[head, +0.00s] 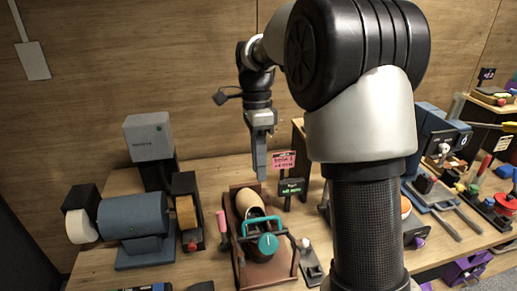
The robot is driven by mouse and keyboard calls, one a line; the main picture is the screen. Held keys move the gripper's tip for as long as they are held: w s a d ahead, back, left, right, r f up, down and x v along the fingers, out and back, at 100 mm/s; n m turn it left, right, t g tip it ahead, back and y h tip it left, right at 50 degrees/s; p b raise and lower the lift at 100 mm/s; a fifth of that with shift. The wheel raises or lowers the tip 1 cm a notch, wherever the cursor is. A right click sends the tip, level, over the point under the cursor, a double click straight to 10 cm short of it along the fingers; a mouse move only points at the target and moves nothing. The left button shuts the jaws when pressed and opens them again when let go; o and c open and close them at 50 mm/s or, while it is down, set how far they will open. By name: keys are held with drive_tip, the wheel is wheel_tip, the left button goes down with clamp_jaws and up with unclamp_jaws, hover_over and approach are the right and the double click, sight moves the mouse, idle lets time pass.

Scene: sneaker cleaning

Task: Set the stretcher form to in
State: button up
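A brown wooden stand (255,275) sits at the front middle of the table. In it lies a rounded tan, form-like piece (249,201); I cannot be sure that it is the stretcher form, or whether it is in or out. A teal handle and knob (267,243) stand in front of it and hide part of the stand. My gripper (261,175) points down above and behind the stand, apart from it. I see it edge-on, so its finger gap does not show. No held object is visible.
A blue-grey motor-like machine (133,215) stands left, with a grey box (148,138) behind it. Pink and green signs (284,160) stand right of my gripper. My arm hides part of the table. Tools and a blue machine (440,130) crowd the right.

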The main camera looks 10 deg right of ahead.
drive_tip(key=shift+w+r, duration=0.15)
drive_tip(key=shift+r, duration=0.8)
drive_tip(key=shift+w+r, duration=0.15)
drive_tip(key=shift+r, duration=0.8)
drive_tip(key=s+r+n+t+p, duration=0.1)
drive_tip(key=s+n+t, duration=0.3)
drive_tip(key=s+n, duration=0.5)
drive_tip(key=s+r+n+t+p, duration=0.2)
drive_tip(key=s+r+n+t, duration=0.1)
drive_tip(key=s+n, duration=0.6)
drive_tip(key=s+d+r, duration=0.1)
drive_tip(key=s, duration=0.3)
drive_tip(key=shift+s+t+p, duration=0.3)
drive_tip(key=shift+s+t, duration=0.1)
drive_tip(key=shift+o, duration=0.4)
drive_tip(key=shift+r, duration=0.1)
